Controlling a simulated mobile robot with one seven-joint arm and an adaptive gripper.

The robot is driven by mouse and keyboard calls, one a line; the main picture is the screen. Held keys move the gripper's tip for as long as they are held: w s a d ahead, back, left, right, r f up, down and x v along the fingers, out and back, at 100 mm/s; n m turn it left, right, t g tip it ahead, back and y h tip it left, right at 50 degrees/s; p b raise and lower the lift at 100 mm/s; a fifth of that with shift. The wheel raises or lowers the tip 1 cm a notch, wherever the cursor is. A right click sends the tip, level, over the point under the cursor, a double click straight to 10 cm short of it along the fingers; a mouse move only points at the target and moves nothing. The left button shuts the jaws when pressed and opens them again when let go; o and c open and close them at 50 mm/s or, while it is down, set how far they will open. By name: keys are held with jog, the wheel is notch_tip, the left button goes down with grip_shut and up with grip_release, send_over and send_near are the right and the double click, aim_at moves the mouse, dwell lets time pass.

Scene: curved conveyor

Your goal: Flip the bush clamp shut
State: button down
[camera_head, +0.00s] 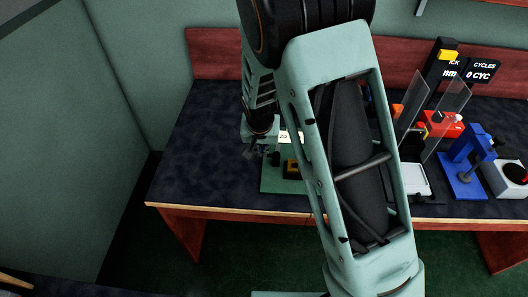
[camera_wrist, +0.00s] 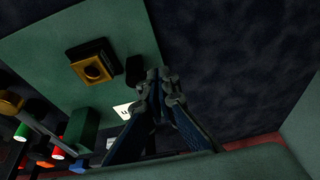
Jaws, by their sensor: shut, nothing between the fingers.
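The bush clamp sits on a green base plate (camera_head: 275,180), which also shows in the wrist view (camera_wrist: 55,55). In the head view my gripper (camera_head: 258,152) is small and dark, and my arm hides part of the fixture.
A white label (camera_wrist: 122,112) and a green block (camera_wrist: 82,130) stand near the fingers. To the right in the head view are a red fixture with clear panels (camera_head: 438,124), a blue press (camera_head: 466,165) and a grey box (camera_head: 508,178). The dark tabletop (camera_head: 200,150) at left is clear.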

jog(key=w+m, duration=0.1)
jog(key=m, duration=0.1)
jog(key=w+m+h, duration=0.1)
jog(key=m, duration=0.2)
jog(key=w+m+h, duration=0.1)
jog(key=m, duration=0.1)
jog(key=shift+w+a+m+g+p, duration=0.2)
jog(key=shift+a+m+g+p, duration=0.1)
jog(key=shift+a+g+p, duration=0.1)
jog(key=m, duration=0.1)
jog(key=w+m+h, duration=0.1)
jog(key=shift+w+d+m+g, duration=0.1)
jog(key=shift+d+m+g, duration=0.1)
jog(key=shift+m+g, duration=0.1)
jog(key=m, duration=0.1)
jog(key=w+d+m+g, duration=0.1)
jog(key=m, duration=0.1)
jog(key=w+m, duration=0.1)
jog(key=shift+d+m+h+b, duration=0.3)
jog(key=shift+m+b, duration=0.05)
jog(key=shift+m, duration=0.05)
jog(key=shift+d, duration=0.1)
jog(key=shift+w, duration=0.1)
jog(key=w+v, duration=0.1)
jog(key=v, duration=1.1)
jog(key=shift+s+r, duration=0.15)
jog(key=shift+s, duration=0.15)
